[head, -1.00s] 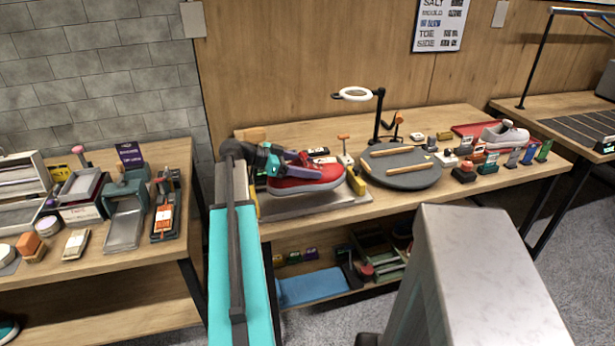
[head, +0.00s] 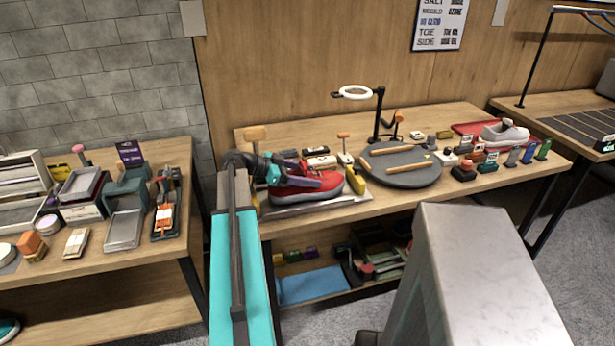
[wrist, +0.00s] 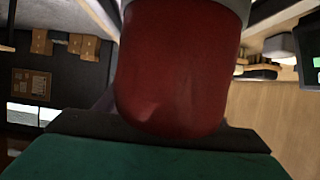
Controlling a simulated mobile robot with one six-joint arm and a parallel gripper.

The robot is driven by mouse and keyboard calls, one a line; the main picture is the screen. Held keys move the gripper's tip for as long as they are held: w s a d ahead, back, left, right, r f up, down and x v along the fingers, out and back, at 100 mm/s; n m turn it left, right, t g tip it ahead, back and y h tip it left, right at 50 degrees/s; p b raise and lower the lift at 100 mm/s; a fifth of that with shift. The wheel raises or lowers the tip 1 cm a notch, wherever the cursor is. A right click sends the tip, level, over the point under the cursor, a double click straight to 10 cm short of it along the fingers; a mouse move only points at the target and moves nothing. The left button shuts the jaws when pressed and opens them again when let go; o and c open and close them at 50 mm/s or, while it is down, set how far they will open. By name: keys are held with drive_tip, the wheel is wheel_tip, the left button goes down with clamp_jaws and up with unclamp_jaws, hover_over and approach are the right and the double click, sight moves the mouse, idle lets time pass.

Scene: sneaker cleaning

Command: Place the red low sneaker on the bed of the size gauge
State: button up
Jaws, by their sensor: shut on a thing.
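The red low sneaker (head: 310,187) has a pale sole and is in my gripper (head: 318,182) at the left end of the middle table. The gripper is shut on it. The sneaker sits on or just above the size gauge, a flat grey plate (head: 345,203) with a yellow piece (head: 355,180) at its right; I cannot tell whether the sole touches the bed. In the wrist view the sneaker's red upper (wrist: 175,65) fills the middle, and the gauge is not visible there.
A round grey turntable (head: 405,178) with wooden sticks stands right of the gauge. Behind it is a ring lamp (head: 355,92). Small bottles and blocks crowd the table's right part, near a white sneaker (head: 505,133). A wooden-headed tool (head: 256,135) stands behind my arm.

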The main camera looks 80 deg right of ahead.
drive_tip(key=shift+f+b, duration=0.45)
drive_tip(key=shift+b, duration=0.1)
drive_tip(key=o, duration=1.4)
drive_tip(key=shift+c, duration=0.2)
drive_tip(key=shift+r+p, duration=0.3)
drive_tip(key=shift+p, duration=0.05)
drive_tip(key=shift+r+p, duration=0.5)
drive_tip(key=shift+p, duration=0.2)
drive_tip(key=b+v, duration=0.1)
drive_tip(key=v, duration=0.4)
drive_tip(key=b+v, duration=0.1)
drive_tip(key=v, duration=0.4)
drive_tip(key=shift+w+a+f, duration=0.1)
drive_tip(key=shift+w+f, duration=0.05)
drive_tip(key=shift+f, duration=0.05)
drive_tip(key=shift+b+v, duration=0.35)
drive_tip(key=shift+v, duration=0.55)
drive_tip(key=shift+r, duration=0.1)
